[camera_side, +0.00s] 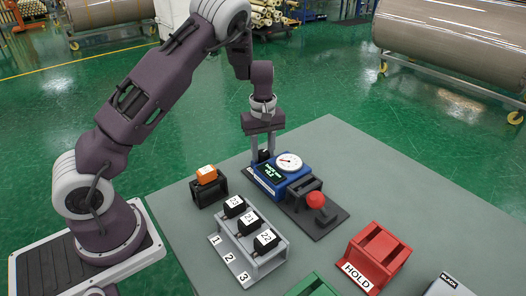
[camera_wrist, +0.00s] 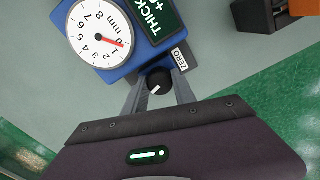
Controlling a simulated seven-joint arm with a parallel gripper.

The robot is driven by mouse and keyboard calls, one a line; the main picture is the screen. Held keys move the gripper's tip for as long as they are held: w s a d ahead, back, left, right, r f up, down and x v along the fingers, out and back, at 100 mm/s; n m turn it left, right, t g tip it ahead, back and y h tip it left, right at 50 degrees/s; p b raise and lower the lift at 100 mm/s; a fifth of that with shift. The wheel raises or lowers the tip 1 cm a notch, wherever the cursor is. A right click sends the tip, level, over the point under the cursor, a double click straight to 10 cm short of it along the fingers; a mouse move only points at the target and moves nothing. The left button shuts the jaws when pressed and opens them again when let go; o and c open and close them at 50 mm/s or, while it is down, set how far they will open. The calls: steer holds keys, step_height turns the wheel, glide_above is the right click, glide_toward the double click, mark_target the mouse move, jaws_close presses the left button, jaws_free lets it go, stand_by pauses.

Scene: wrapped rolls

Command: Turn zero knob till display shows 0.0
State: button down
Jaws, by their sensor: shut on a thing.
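The blue thickness gauge (camera_side: 283,174) stands on the grey table, with a white dial (camera_side: 289,162) and a dark display with green text (camera_side: 272,172). The digits are too small to read for sure. In the wrist view the display (camera_wrist: 160,14) is cut off; "THICK" and a plus sign show.
A black stand with a red ball-topped part (camera_side: 314,199) adjoins the gauge. A red HOLD stand (camera_side: 378,255) and green stand (camera_side: 313,287) are nearer.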

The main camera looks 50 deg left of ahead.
steer(key=n, duration=0.6)
steer(key=shift+n, duration=0.3)
steer(key=n, duration=0.5)
steer(key=shift+r, duration=0.1)
stand_by(0.4)
steer(key=c, duration=1)
jaws_free()
